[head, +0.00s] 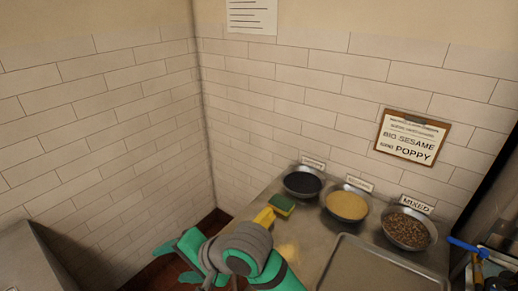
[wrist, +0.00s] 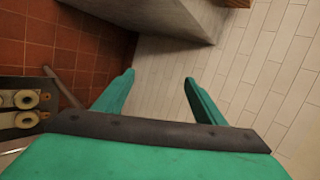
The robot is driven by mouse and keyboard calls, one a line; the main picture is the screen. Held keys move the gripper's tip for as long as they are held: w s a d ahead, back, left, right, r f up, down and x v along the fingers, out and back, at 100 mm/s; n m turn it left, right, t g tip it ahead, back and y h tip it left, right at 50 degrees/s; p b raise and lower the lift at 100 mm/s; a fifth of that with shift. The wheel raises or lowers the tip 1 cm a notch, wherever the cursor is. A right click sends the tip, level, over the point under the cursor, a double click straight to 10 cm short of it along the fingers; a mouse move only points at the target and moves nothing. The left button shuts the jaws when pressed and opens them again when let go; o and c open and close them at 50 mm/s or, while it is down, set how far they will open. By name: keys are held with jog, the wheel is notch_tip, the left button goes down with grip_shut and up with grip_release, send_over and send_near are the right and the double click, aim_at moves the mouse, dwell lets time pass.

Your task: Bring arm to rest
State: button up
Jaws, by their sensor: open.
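My gripper (wrist: 160,88) is open in the wrist view. Its two green fingers stand apart with nothing between them. Beyond the fingertips are pale wall tiles and a grey surface's edge. In the head view, my green and grey arm is folded low in the middle, by the left edge of the steel counter (head: 310,240).
Bowls of dark seeds (head: 302,182), pale seeds (head: 347,204) and mixed seeds (head: 407,229) line the counter's back. A sponge (head: 282,205) and empty tray (head: 372,268) are near my arm. The wrist view shows bagels (wrist: 27,99) at left and red floor (wrist: 60,42).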

jog(key=w+a+r+m+t+y, duration=0.2)
jog(key=w+a+r+t+y, duration=0.25)
jog(key=t, duration=0.25)
jog(key=s+d+f+m+t+h, duration=0.25)
jog(key=s+d+f+h, duration=0.25)
jog(key=d+f, duration=0.3)
jog(key=s+d+f+m+t+h, duration=0.2)
jog(key=s+d+f+t+h, duration=0.3)
jog(key=f, duration=0.5)
jog(key=s+d+f+n+g+h, duration=0.1)
jog(key=s+d+n, duration=0.4)
jog(key=s, duration=0.6)
jog(key=s+d+f+n+g+h, duration=0.1)
jog(key=s+d+f+n+h, duration=0.2)
jog(key=s+d+n, duration=0.3)
jog(key=s+f, duration=0.1)
jog(key=s, duration=0.4)
jog(key=shift+d, duration=0.25)
jog(key=shift+s+g, duration=0.1)
jog(key=shift+g, duration=0.15)
